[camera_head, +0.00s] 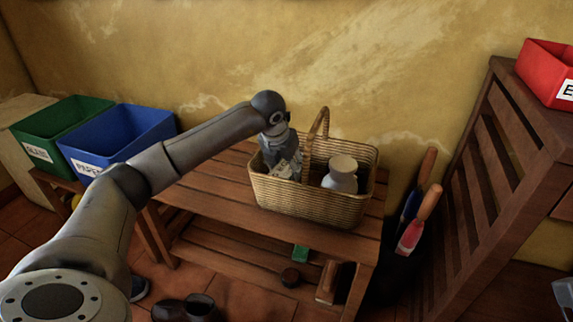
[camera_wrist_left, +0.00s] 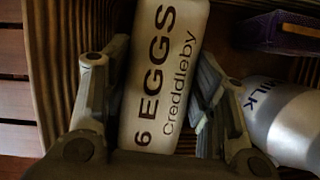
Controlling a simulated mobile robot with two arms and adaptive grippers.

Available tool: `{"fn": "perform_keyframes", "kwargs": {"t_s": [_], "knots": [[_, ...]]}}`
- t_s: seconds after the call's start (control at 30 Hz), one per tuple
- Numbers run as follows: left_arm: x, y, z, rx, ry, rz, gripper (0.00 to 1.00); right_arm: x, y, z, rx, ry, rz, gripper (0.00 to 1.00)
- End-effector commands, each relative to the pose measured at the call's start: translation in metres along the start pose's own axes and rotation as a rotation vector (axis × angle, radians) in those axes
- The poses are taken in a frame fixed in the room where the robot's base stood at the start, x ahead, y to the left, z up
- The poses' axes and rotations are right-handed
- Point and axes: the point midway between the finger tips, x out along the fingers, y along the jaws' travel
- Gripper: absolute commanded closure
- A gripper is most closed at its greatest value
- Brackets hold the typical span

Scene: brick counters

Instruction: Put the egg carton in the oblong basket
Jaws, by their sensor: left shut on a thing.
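The egg carton (camera_wrist_left: 162,75), a pale box printed "6 EGGS Creddleby", is between the fingers of my left gripper (camera_wrist_left: 160,110) in the left wrist view. My left gripper (camera_head: 283,168) is shut on it and reaches down into the left part of the oblong wicker basket (camera_head: 310,204). The basket stands on the slatted wooden bench and has an upright handle. In the head view the gripper and basket wall hide most of the carton; whether it touches the basket floor cannot be told. My right gripper is not clearly in view.
A white milk bottle (camera_head: 341,174) is in the basket's right part, and a dark purple item (camera_wrist_left: 280,33) lies near it. Green (camera_head: 62,128) and blue (camera_head: 118,138) bins are at left. A red bin (camera_head: 545,72) is far right.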

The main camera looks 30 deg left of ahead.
Motion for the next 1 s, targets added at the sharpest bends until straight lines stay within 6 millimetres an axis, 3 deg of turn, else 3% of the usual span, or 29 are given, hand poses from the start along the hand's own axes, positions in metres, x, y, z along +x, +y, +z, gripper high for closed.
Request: {"fn": "perform_keyframes", "kwargs": {"t_s": [0.17, 0.2, 0.37, 0.73, 0.87, 1.0], "knots": [[0.0, 0.0, 0.0, 0.0, 0.0, 0.0, 0.7, 0.0, 0.0, 0.0, 0.0, 0.0, 0.0, 0.43], [0.0, 0.0, 0.0, 0.0, 0.0, 0.0, 0.42, 0.0, 0.0, 0.0, 0.0, 0.0, 0.0, 0.43], [0.0, 0.0, 0.0, 0.0, 0.0, 0.0, 0.22, 0.0, 0.0, 0.0, 0.0, 0.0, 0.0, 0.43], [-0.005, 0.001, 0.001, -0.001, -0.001, 0.001, 0.22, 0.0, 0.0, 0.0, 0.0, 0.0, 0.001, 0.43], [-0.022, 0.001, 0.001, 0.0, -0.003, 0.0, 0.22, 0.0, 0.0, 0.0, 0.0, 0.0, 0.001, 0.43], [-0.052, 0.0, 0.002, 0.0, -0.004, 0.0, 0.22, 0.0, 0.0, 0.0, 0.0, 0.0, 0.0, 0.43]]}}
